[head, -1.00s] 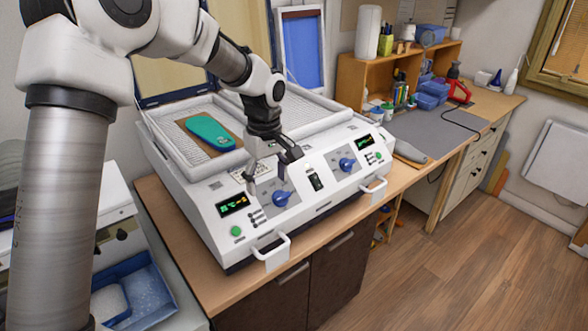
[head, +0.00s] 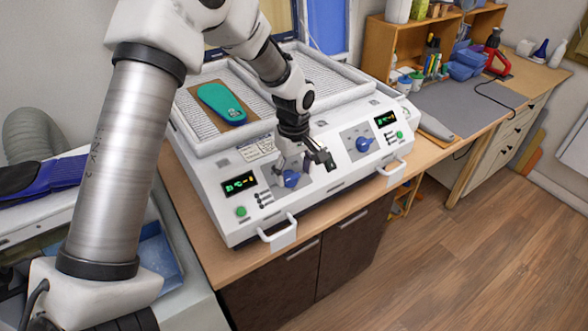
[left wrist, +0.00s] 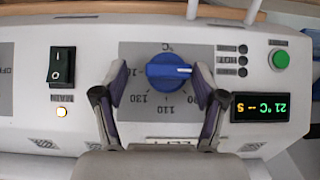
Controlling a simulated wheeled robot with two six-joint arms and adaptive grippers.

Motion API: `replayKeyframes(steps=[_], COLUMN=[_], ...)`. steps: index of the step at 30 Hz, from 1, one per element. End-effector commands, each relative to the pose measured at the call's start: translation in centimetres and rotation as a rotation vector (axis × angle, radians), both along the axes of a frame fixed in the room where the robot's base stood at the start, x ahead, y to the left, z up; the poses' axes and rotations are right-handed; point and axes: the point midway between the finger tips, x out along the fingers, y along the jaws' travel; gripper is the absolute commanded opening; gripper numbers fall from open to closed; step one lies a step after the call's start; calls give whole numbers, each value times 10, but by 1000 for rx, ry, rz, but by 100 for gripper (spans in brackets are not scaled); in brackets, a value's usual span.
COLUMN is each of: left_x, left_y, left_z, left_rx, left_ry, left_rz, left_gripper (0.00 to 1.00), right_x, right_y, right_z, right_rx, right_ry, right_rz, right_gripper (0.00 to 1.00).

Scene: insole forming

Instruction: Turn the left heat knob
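The left heat knob (head: 291,178) is blue and sits on a grey dial plate on the front panel of the white heating machine (head: 330,186). In the left wrist view the knob (left wrist: 168,71) shows whole, with dial numbers around it. My left gripper (head: 303,164) is over the panel at this knob. How far the fingertips reach along the knob I cannot tell. My right gripper is not in view.
A second blue knob (head: 364,143) is to the right. The left display (left wrist: 261,107) reads 21 °C. A black switch (left wrist: 62,66) and a green button (left wrist: 279,59) flank the dial. White handles (head: 281,234) stick out in front. A teal insole (head: 221,103) lies on top.

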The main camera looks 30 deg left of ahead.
Motion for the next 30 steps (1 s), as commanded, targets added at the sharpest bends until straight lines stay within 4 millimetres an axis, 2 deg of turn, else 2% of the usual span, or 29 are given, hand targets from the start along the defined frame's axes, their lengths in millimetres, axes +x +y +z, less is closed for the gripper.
replayKeyframes(steps=[1, 4, 20, 30], left_x=[0, 0, 0, 2], left_y=[0, 0, 0, -2], left_z=[1, 1, -1, -2], left_rx=[0, 0, 8, 57], left_ry=[0, 0, 23, 141], left_rz=[0, 0, -24, -168], left_gripper=[48, 13, 13, 13], right_x=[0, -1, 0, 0], right_y=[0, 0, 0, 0], right_z=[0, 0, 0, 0], right_rx=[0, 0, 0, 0], right_ry=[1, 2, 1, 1], right_rz=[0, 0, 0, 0], right_gripper=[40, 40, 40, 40])
